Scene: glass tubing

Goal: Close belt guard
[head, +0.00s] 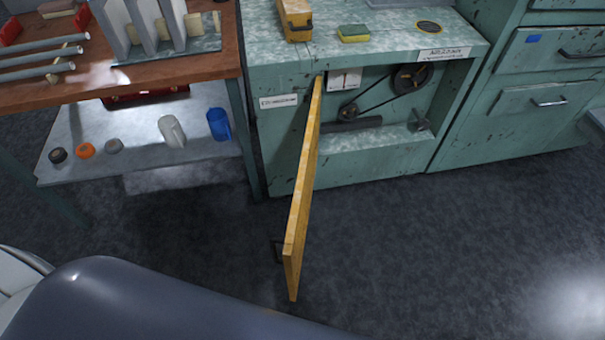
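The belt guard (303,195) is a yellow hinged panel on the front of the green cabinet (370,169). It stands wide open, swung out toward me from its edge at the left of the cabinet opening. A dark handle (278,250) sticks out from its left face near the free end. Behind it the opening shows a belt (378,97) running between a small pulley (348,112) and a large pulley (411,77). Neither of my grippers shows in the head view.
A wooden workbench (120,87) with glass tubes and a lower shelf (75,178) stands at left. Green drawers (535,99) stand at right. A yellow block (295,20) and a sponge (354,33) lie on the cabinet top. The floor (420,250) right of the guard is clear.

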